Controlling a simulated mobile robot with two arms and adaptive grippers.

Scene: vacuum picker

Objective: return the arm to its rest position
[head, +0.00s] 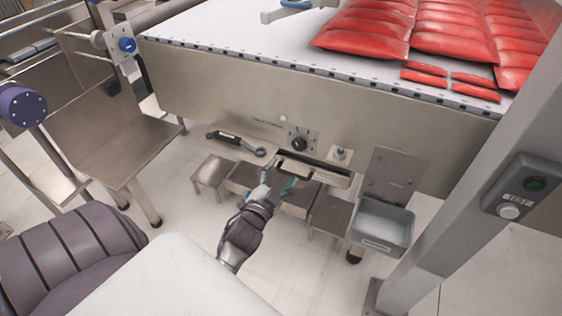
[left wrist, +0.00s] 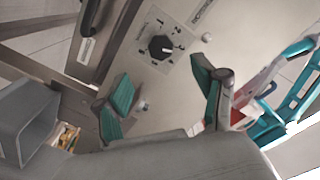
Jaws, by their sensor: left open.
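My left gripper (head: 284,188) reaches in from below in the head view, with its arm bent under the front of the machine. It is by the narrow drawer (head: 325,178), at the left part of its front; I cannot tell whether they touch. In the left wrist view the two teal-padded fingers (left wrist: 163,95) are spread apart with nothing between them. Beyond them is the machine's front panel with a black knob (left wrist: 161,47). A dark handle (left wrist: 91,17) is at the upper left there. My right gripper is not in view.
Above is the machine's white top (head: 270,50) with red bags (head: 365,30). A black-handled tool (head: 235,141) is on the left front. A grey bin (head: 384,223) hangs at the right, near a post with a button box (head: 522,188). Metal steps (head: 212,172) stand below.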

